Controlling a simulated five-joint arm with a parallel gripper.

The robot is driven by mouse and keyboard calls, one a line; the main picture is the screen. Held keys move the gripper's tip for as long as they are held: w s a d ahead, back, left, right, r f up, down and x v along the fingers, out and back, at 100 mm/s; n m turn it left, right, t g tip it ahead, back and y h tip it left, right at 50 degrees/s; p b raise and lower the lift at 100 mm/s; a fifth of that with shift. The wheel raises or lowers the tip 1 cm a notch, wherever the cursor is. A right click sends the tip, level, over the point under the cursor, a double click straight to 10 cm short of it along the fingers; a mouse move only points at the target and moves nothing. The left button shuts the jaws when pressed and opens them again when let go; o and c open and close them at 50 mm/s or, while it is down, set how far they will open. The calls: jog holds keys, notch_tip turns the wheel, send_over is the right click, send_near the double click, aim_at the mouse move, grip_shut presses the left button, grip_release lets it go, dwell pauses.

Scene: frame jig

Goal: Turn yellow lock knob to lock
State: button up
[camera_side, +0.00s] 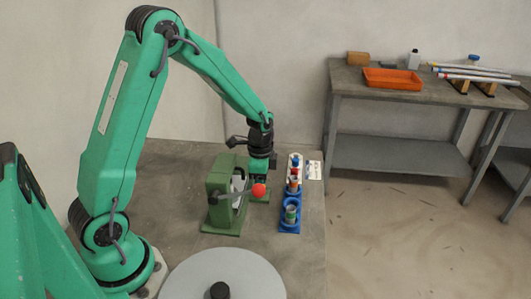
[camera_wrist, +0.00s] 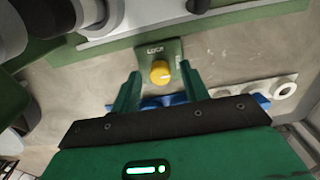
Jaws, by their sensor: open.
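The yellow lock knob (camera_wrist: 161,72) sits on a small green plate (camera_wrist: 172,49) with a label reading something like LOCK above it, in the wrist view. A pale mark shows on the knob; its exact setting is too small to tell. My gripper (camera_wrist: 157,77) is open, with one green finger on each side of the knob's lower part in the picture. I cannot tell whether the fingers touch it; gaps show on both sides. In the side view my gripper (camera_side: 259,180) points down beside the green frame jig (camera_side: 222,203), and the knob is hidden there.
A lever with a red ball (camera_side: 258,190) sticks out from the jig close to my gripper. A blue rack (camera_side: 290,226) with several cups stands to the right. A grey round disc (camera_side: 222,275) lies in front. A bench with an orange tray (camera_side: 392,78) stands behind.

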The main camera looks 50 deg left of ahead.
grip_shut()
jog(key=shift+n, duration=1.5)
grip_release()
jog(key=shift+r, duration=0.1)
jog(key=shift+r, duration=3.85)
